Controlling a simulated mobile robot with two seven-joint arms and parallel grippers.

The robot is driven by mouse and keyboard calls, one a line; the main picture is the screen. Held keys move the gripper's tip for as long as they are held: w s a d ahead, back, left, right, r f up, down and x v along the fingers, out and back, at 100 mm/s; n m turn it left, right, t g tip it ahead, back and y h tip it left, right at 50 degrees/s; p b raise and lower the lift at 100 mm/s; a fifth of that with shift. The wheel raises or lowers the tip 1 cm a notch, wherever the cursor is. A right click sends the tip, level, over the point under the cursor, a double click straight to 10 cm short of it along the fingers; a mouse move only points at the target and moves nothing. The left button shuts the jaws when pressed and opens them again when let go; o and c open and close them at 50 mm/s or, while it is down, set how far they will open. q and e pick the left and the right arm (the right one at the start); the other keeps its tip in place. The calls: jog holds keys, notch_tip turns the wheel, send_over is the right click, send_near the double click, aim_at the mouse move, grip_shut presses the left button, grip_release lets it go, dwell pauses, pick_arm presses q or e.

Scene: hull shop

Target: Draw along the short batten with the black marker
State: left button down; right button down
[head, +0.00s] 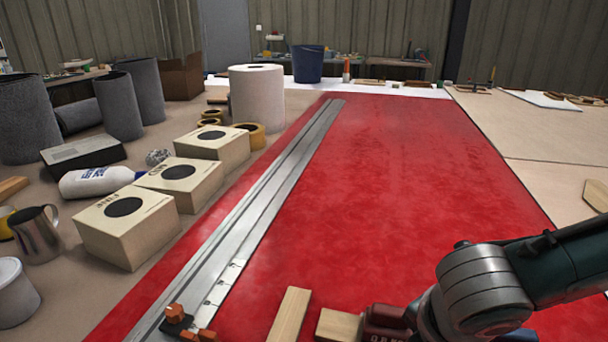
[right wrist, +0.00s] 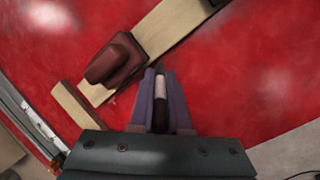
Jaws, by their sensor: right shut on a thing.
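In the right wrist view my right gripper (right wrist: 160,75) is shut on a marker (right wrist: 160,92) with a pale barrel and dark ends, pointing at the red surface. A wooden batten (right wrist: 165,28) lies just beyond the fingertips, with a dark red block (right wrist: 115,60) on it near one end. A second wooden strip (right wrist: 72,105) lies to the left, partly hidden by the gripper body. In the head view the strips (head: 290,315) (head: 338,325) show at the bottom edge. I cannot tell which is the short batten, or whether the tip touches anything. My left gripper is not in view.
A long metal rail (head: 260,195) with an orange clamp (head: 175,314) runs along the red panel (head: 400,170). The middle of the red panel is clear.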

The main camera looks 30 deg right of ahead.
jog(key=shift+s, duration=0.1)
jog(key=shift+s+d+p, duration=0.35)
jog(key=shift+d, duration=0.05)
jog(key=shift+s+d, duration=0.25)
jog(key=shift+s+d+f+p, duration=0.1)
jog(key=shift+s+d+p, duration=0.2)
jog(key=shift+s+p, duration=0.1)
jog(key=shift+s+d+p, duration=0.45)
jog(key=shift+s, duration=0.2)
jog(key=shift+s+d, duration=0.1)
jog(key=shift+d, duration=0.05)
